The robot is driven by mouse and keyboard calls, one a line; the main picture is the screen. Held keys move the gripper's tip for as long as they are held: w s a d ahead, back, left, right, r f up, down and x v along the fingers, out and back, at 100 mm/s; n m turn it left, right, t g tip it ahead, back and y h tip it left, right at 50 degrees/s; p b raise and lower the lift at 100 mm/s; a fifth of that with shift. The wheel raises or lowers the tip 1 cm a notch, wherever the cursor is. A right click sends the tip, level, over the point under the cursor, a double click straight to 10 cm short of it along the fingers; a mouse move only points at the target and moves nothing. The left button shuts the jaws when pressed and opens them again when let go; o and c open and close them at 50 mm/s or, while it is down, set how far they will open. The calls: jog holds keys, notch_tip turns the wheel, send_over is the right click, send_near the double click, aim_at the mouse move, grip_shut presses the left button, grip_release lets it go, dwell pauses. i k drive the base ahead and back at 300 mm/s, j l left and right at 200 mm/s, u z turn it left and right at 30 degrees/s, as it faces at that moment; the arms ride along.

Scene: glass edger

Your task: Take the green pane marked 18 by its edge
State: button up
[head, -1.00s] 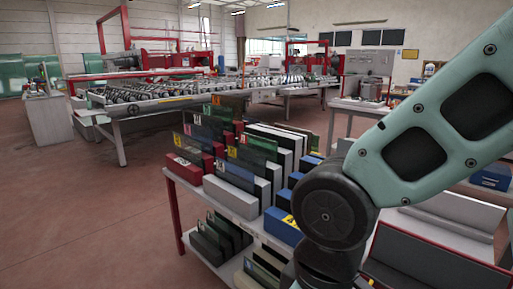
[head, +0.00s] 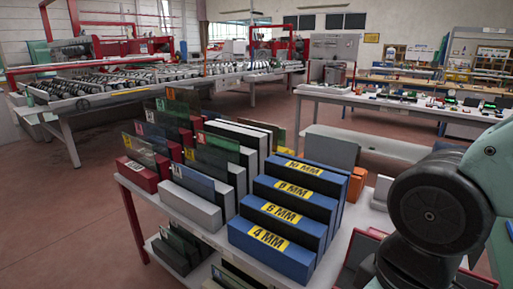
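Several thin dark and greenish panes with small coloured tags stand upright in slotted racks on a table. One greenish pane with a yellow tag (head: 147,154) stands in the red rack (head: 137,175) at the left end. Other tagged panes (head: 192,180) stand in the white and grey rack (head: 194,208) beside it, and more stand behind. The tag numbers are too small to read, so I cannot tell which pane is 18. My gripper is out of view; only my arm's dark joint and pale green link show at the right edge.
Blue blocks (head: 264,250) labelled 4, 6, 8 and 10 MM stand right of the racks on the same table. More panes stand on its lower shelf (head: 172,256). A long roller machine (head: 150,85) is behind; a workbench (head: 400,103) is at back right. Floor is clear at left.

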aim_at(229, 149)
jog(key=i+j+z, duration=0.25)
jog(key=j+z, duration=0.2)
jog(key=j, duration=0.2)
jog(key=i+j+z, duration=0.25)
jog(key=j, duration=0.15)
jog(key=j+z, duration=0.2)
jog(key=j, duration=0.2)
